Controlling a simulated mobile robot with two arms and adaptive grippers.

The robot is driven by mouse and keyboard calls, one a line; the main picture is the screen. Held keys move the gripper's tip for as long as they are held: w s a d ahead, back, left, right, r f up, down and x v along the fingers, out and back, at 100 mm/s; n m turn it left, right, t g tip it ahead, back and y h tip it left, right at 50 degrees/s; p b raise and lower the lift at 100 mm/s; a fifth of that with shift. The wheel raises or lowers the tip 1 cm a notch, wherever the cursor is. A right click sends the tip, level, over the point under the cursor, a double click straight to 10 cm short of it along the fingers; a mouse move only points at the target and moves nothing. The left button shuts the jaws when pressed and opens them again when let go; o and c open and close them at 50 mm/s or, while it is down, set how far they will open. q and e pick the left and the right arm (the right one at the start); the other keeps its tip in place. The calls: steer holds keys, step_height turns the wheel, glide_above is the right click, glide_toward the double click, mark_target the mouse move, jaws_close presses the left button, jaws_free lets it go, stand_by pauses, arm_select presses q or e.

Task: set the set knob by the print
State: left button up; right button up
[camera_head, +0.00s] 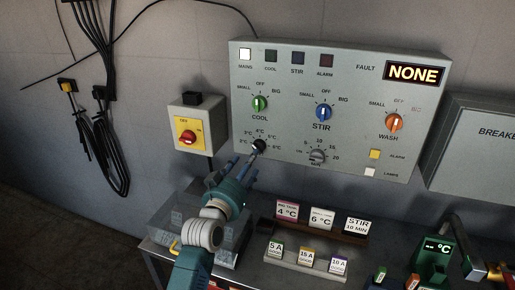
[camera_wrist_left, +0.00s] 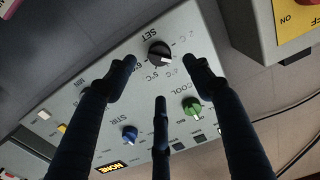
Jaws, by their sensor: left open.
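The set knob (camera_head: 258,146) is a small black dial low on the left of the grey control panel (camera_head: 346,137). It also shows in the left wrist view (camera_wrist_left: 159,53), upside down, beside the word SET and a °C scale. Its exact pointer setting is hard to tell. My left gripper (camera_head: 238,170) is open, its fingers reaching up toward the knob. In the left wrist view the fingers (camera_wrist_left: 162,82) are spread, with the knob beyond them and nothing held. Printed cards read 4 °C (camera_head: 287,211), 6 °C (camera_head: 321,218) and STIR 10 MIN (camera_head: 357,225).
The COOL knob (camera_head: 259,104), STIR knob (camera_head: 323,112), WASH knob (camera_head: 394,123) and MIN dial (camera_head: 317,156) are nearby. A red switch on a yellow plate (camera_head: 188,136) is left of the panel. The FAULT display (camera_head: 414,73) reads NONE. Small tags stand on the bench.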

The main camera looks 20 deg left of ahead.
mark_target(258, 147)
arm_select(q)
steer(key=w, duration=0.8)
steer(key=shift+w+d+f+p, duration=0.15)
steer(key=shift+w+p, duration=0.15)
steer(key=shift+c, duration=1.3)
steer(key=c, duration=0.9)
arm_select(e)
steer(key=s, duration=0.2)
steer(key=shift+s+d+r, duration=0.15)
steer(key=shift+s+r, duration=0.15)
